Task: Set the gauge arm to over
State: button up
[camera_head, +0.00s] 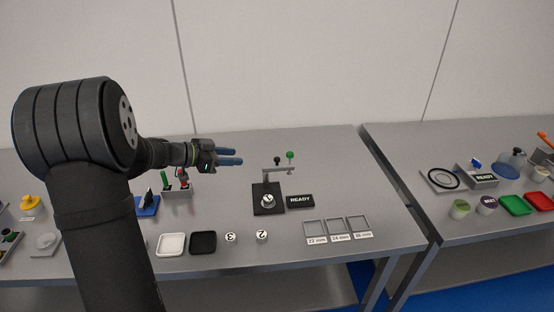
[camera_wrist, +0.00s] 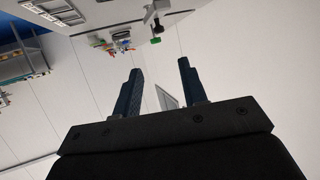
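The gauge (camera_head: 268,205) is a dark square base with a post and a thin grey gauge arm (camera_head: 279,169) reaching to the right. A black knob (camera_head: 277,160) and a green knob (camera_head: 290,155) show above the arm. A round piece marked 1 (camera_head: 268,201) sits on the base. My gripper (camera_head: 242,157) is left of the gauge arm, apart from it, with blue fingers pointing right. In the wrist view, my gripper (camera_wrist: 158,72) has its fingers apart with nothing between them. The green knob (camera_wrist: 155,40) and black knob (camera_wrist: 158,28) appear beyond the fingertips.
A READY sign (camera_head: 300,201) lies right of the gauge. Several labelled square frames (camera_head: 337,229) are at the front right. Pieces marked 3 (camera_head: 230,237) and 2 (camera_head: 262,236) stand near the front, beside a black tray (camera_head: 203,242) and a white tray (camera_head: 171,244).

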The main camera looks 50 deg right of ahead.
aim_at(275, 159)
jog(key=x, duration=1.7)
jog(key=shift+s+a, duration=0.1)
jog(key=shift+s, duration=0.05)
grip_shut()
